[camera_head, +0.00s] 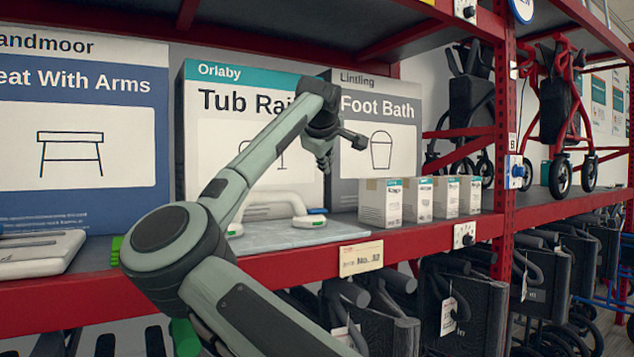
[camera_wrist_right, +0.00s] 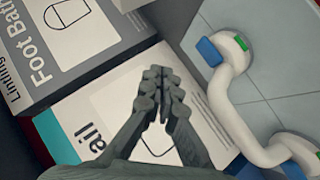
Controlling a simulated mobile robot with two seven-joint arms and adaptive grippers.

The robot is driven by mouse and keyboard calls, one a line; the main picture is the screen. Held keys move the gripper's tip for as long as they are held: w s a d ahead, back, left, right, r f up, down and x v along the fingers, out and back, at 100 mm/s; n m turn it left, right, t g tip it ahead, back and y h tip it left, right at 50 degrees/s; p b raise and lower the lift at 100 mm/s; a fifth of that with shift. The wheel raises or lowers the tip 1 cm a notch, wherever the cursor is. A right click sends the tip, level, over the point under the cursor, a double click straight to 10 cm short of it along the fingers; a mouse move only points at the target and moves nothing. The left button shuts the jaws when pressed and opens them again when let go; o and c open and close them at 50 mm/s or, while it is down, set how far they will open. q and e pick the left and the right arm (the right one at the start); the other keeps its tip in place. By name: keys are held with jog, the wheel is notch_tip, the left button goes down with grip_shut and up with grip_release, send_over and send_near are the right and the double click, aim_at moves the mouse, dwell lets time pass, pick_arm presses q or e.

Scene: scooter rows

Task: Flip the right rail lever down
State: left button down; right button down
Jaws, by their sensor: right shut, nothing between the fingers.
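The white tub rail (camera_head: 299,207) stands on a pale tiled board (camera_head: 285,238) on the red shelf. Its right foot (camera_head: 309,222) bears a blue lever (camera_head: 317,211) and a green mark. In the right wrist view the right lever (camera_wrist_right: 209,51) is at the upper foot, and another blue lever (camera_wrist_right: 293,170) shows at the lower foot. I cannot tell the right lever's exact tilt. My right gripper (camera_head: 326,168) is shut and empty, above and behind the right foot, in front of the boxes. It also shows in the wrist view (camera_wrist_right: 161,88), apart from the rail. My left gripper is out of view.
A Tub Rail box (camera_head: 225,150) and a Foot Bath box (camera_head: 400,125) stand close behind. Several small cartons (camera_head: 380,203) stand right of the board. The red upright (camera_head: 506,120) is farther right. My arm hides part of the rail.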

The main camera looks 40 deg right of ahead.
jog(key=s+r, duration=0.1)
jog(key=s+a+r, duration=0.1)
jog(key=s+r, duration=0.1)
jog(key=shift+s+r, duration=0.15)
jog(key=shift+r, duration=0.05)
dwell(0.6)
